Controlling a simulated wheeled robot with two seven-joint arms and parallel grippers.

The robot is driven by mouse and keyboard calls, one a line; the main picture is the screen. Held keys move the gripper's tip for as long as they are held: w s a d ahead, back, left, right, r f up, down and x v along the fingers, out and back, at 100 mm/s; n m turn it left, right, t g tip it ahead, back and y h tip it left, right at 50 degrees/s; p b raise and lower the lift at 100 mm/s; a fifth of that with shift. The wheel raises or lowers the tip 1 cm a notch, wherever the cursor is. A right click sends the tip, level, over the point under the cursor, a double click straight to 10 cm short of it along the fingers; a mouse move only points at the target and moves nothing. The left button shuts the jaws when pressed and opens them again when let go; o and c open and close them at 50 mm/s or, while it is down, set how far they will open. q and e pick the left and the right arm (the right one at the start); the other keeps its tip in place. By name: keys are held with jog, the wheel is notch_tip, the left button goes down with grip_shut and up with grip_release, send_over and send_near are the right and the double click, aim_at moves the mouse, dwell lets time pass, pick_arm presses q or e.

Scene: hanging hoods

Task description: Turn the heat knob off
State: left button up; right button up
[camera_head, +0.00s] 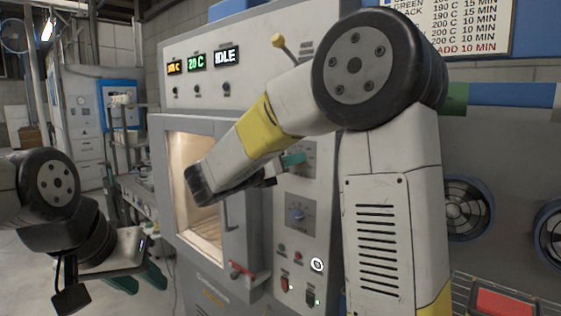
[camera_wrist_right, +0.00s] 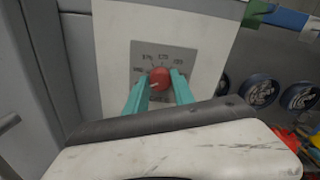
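The heat knob (camera_wrist_right: 159,78) is red and round on a grey dial plate (camera_wrist_right: 165,55) with printed marks. A pale pointer mark shows at its lower left. My right gripper (camera_wrist_right: 160,80) has its teal fingers on either side of the knob, one left and one right, apart from each other. I cannot tell whether they touch it. In the head view the right gripper (camera_head: 293,159) is at the upper dial of the control panel (camera_head: 318,180), and the arm hides the knob. My left gripper (camera_head: 138,280) is empty and low at the left, its teal fingers apart.
The oven (camera_head: 180,130) has a lit chamber window and displays, one reading IDLE. Below the upper dial are a blue knob (camera_head: 297,214), small buttons and a red-handled lever (camera_head: 241,270). Round fans (camera_head: 466,207) stand at the right. Floor is free at the left.

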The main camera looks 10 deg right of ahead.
jog(key=o, duration=0.4)
jog(key=v, duration=0.8)
